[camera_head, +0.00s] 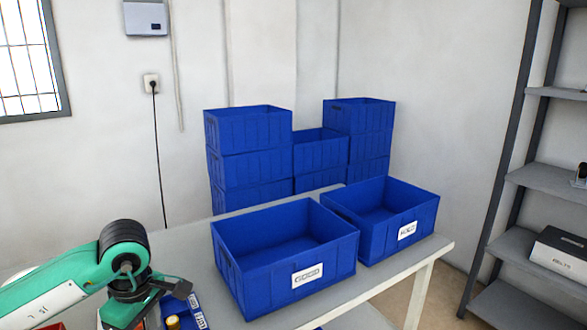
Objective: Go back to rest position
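My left arm comes in from the lower left, with a green link and a black joint. At its end my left gripper (150,297) hangs low over the table's left part, left of the front blue bin. Its fingers are small and partly hidden by the wrist, so I cannot tell whether it is open or shut or holds anything. My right gripper is not in view.
Two labelled blue bins, a front one (325,277) and one to its right (425,217), look empty on the white table (395,275). A small blue container (197,311) lies beside my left gripper. Stacked blue crates (248,133) stand behind. A metal shelf (535,178) stands right.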

